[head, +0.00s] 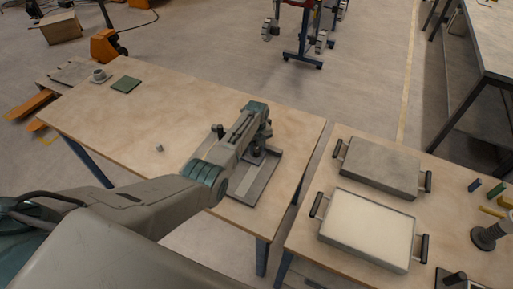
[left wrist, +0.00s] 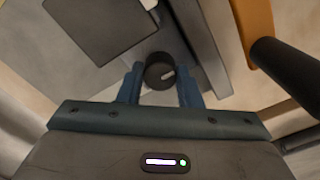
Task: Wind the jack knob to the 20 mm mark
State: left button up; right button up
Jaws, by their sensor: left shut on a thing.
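The jack knob (left wrist: 160,71) is a dark round knob with a pale pointer line on its top, seen in the left wrist view. My left gripper (left wrist: 160,87) has its two blue fingers on either side of the knob and is shut on it. In the head view, my left gripper (head: 259,150) reaches down over the grey sandbed stand (head: 262,184) on the wooden table, and the arm covers most of it. The 20 mm mark cannot be made out in either view. My right gripper is not in view.
Two handled trays, one grey (head: 381,167) and one with pale sand (head: 367,228), sit on the right table. A green pad (head: 126,84) and a small grey cube (head: 159,148) lie on the left table. A gap separates the tables.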

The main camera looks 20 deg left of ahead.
aim_at(257, 149)
pick_arm(q)
jog(key=shift+m, duration=1.6)
jog(key=o, duration=1)
jog(key=shift+r, duration=0.5)
notch_tip(257, 149, up, 10)
jog(key=b, duration=0.2)
jog(key=shift+b, duration=0.4)
jog(key=shift+f, duration=0.1)
